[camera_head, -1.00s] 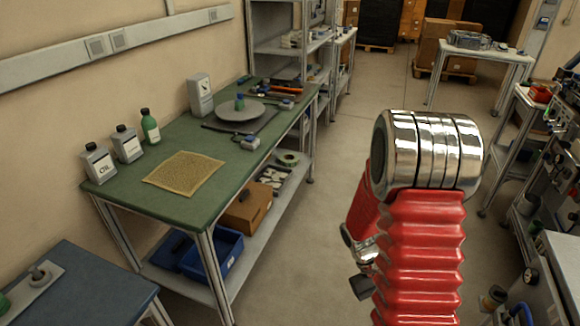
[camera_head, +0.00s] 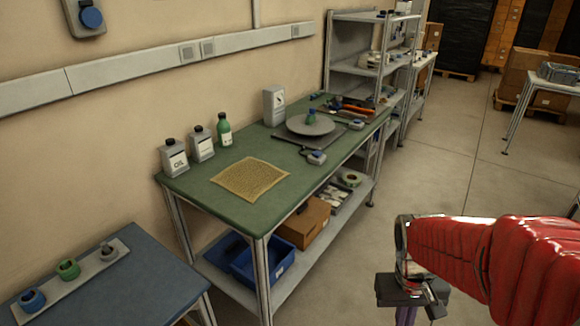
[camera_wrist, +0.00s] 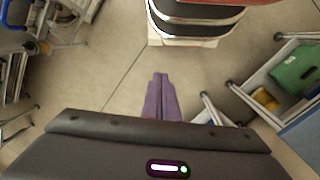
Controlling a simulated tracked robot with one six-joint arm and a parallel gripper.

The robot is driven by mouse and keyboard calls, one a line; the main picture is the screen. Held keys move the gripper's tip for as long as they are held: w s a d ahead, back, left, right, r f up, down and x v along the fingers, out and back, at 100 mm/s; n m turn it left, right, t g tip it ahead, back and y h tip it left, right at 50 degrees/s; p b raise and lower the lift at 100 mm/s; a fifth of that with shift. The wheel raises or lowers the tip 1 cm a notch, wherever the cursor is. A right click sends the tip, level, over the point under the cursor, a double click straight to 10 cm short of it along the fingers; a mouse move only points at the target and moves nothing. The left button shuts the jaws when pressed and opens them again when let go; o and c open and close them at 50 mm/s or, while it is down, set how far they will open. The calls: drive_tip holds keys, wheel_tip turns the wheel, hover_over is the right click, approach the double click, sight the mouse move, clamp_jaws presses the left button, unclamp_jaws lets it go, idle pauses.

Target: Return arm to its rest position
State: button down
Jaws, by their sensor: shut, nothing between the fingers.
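My arm, in red ribbed sleeving, reaches in from the right edge of the head view, with a metal joint at its end. My gripper (camera_head: 405,316) hangs below that joint at the bottom edge, where its tips are cut off. In the wrist view my gripper (camera_wrist: 160,77) shows two purple fingers pressed together with nothing between them, above the bare floor. A blue reel (camera_head: 32,300), a green reel (camera_head: 68,269) and a grey reel (camera_head: 107,252) sit on a pale strip (camera_head: 48,292) on the blue table, far left of my gripper.
A green-topped bench (camera_head: 222,206) holds bottles, a tan mat (camera_head: 250,179) and a round grey plate (camera_head: 310,125). A blue bin (camera_head: 262,265) and a brown box (camera_head: 304,222) stand on its lower shelf. Floor (camera_head: 350,270) is clear between bench and arm.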

drive_tip(key=s+a+r+n+t+y, duration=0.1)
drive_tip(key=a+r+t, duration=0.5)
drive_tip(key=r, duration=0.8)
drive_tip(key=s+a, duration=0.1)
drive_tip(key=a, duration=0.2)
drive_tip(key=shift+s+r, duration=0.15)
drive_tip(key=shift+r, duration=0.2)
drive_tip(key=shift+d, duration=0.1)
